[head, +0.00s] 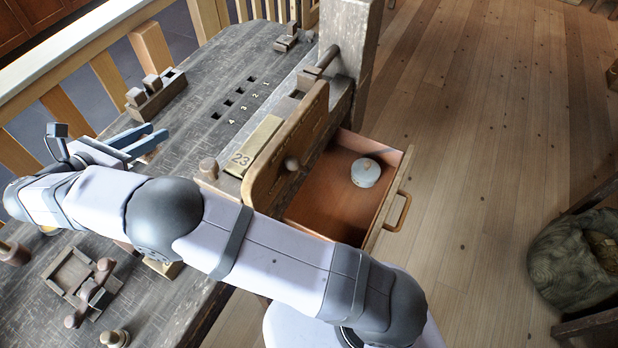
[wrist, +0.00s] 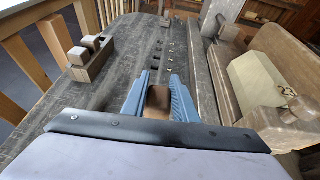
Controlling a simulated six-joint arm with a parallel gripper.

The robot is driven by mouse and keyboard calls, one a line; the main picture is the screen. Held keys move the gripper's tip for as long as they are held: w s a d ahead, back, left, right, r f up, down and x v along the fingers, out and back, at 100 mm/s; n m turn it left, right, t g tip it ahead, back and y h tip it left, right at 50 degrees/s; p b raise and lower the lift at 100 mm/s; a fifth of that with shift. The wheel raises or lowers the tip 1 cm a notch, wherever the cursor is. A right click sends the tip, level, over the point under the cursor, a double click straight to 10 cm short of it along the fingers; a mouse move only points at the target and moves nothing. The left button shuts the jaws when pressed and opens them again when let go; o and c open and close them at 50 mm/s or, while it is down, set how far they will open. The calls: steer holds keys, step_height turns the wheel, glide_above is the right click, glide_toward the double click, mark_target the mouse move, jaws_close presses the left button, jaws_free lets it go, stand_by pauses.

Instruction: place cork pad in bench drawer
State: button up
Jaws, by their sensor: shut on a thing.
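My gripper (head: 142,143) is above the left part of the workbench, with its blue fingers shut on a brown piece that looks like the cork pad. In the wrist view the cork pad (wrist: 158,102) sits between the two fingers of my gripper (wrist: 158,90). In the head view I cannot make the pad out clearly. The bench drawer (head: 328,196) is pulled open at the bench's right side, with its handle (head: 403,211) to the right. A pale round lidded thing (head: 365,172) is inside it. My gripper is well left of the drawer, and my arm covers its near part.
An upright wooden vise jaw (head: 288,145) stands between my gripper and the drawer. A thick post (head: 350,45) rises behind. A block with pegs (head: 156,92), a small tray (head: 75,272) and turned pieces are on the bench. A green sack (head: 572,255) is far right.

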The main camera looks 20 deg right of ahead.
steer(key=s+d+r+m+g+h+p, duration=0.25)
steer(key=s+d+r+p, duration=0.55)
steer(key=d, duration=0.8)
steer(key=s+d+r+m+g+h+p, duration=0.1)
steer(key=s+d+r+m+g+p, duration=0.35)
steer(key=d+p, duration=0.8)
steer(key=s+d+r+m+g+h+p, duration=0.1)
steer(key=s+d+r+m+g+p, duration=0.35)
steer(key=d, duration=1.35)
steer(key=s+d+f+n+t+y+p, duration=0.1)
steer(key=s+f+n+t, duration=0.15)
steer(key=f, duration=0.75)
steer(key=s+f+n+t+y+p, duration=0.15)
steer(key=f+n+t, duration=0.25)
steer(key=f, duration=0.5)
steer(key=s+d+f+n+t+y+p, duration=0.1)
steer(key=s+f+n+t, duration=0.25)
steer(key=f, duration=0.65)
steer(key=w+a+f+n+t+y, duration=0.35)
steer(key=w+a+n+y, duration=0.2)
steer(key=w+a, duration=0.55)
step_height(320, 180, down, 6)
steer(key=s+a+b, duration=0.1)
steer(key=shift+s+t, duration=0.3)
